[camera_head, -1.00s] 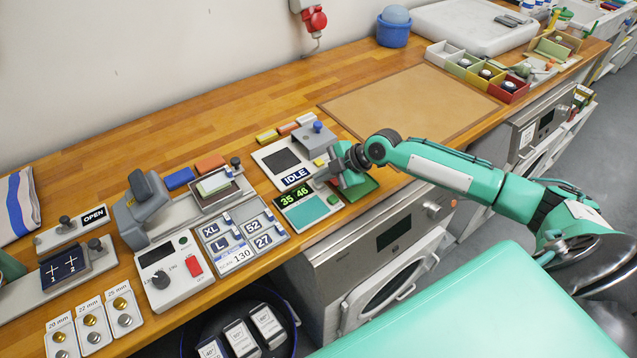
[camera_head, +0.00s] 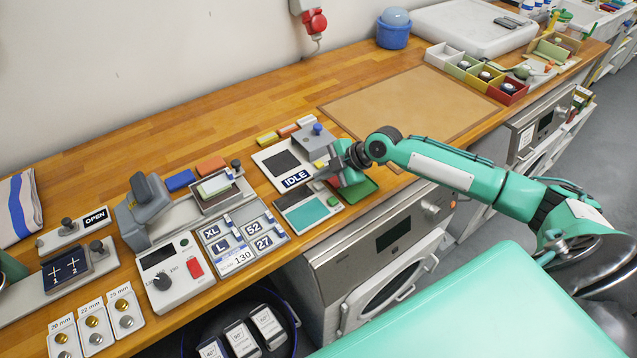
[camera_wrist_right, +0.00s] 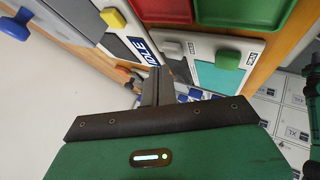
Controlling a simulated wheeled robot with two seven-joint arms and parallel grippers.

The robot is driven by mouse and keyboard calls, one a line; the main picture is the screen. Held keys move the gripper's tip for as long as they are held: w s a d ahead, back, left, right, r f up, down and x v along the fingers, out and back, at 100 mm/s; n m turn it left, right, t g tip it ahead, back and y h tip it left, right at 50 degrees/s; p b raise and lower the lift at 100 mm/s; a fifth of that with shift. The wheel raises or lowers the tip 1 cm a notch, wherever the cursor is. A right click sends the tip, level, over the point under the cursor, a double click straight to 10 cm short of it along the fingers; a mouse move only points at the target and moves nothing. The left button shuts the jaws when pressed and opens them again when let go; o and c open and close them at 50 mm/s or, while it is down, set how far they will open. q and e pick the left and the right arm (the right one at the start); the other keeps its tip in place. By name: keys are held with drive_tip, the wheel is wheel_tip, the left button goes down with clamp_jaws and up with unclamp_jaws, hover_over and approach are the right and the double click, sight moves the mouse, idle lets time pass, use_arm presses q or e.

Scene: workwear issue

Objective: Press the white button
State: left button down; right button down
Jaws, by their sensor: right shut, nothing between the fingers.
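The white button (camera_wrist_right: 172,48) shows in the right wrist view on a pale panel, next to a green button (camera_wrist_right: 228,60). In the head view the white button (camera_head: 318,186) is small, beside my right gripper. This panel also has a teal pad (camera_head: 306,212) and a dark display (camera_head: 291,197). My right gripper (camera_head: 325,174) is shut and empty. Its fingertips (camera_wrist_right: 160,72) lie close to the white button in the wrist view; I cannot tell if they touch it.
The panel marked IDLE (camera_head: 296,178), with a yellow button (camera_head: 319,162) and a grey block with a blue knob (camera_head: 317,128), adjoins behind. A green tray (camera_head: 362,189) lies to the right. Size tiles (camera_head: 240,240) are at left. The brown mat (camera_head: 410,103) is clear.

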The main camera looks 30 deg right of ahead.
sight(323, 185)
drive_tip(key=shift+r+p, duration=1.6)
drive_tip(key=shift+r, duration=0.9)
drive_tip(key=shift+d, duration=0.1)
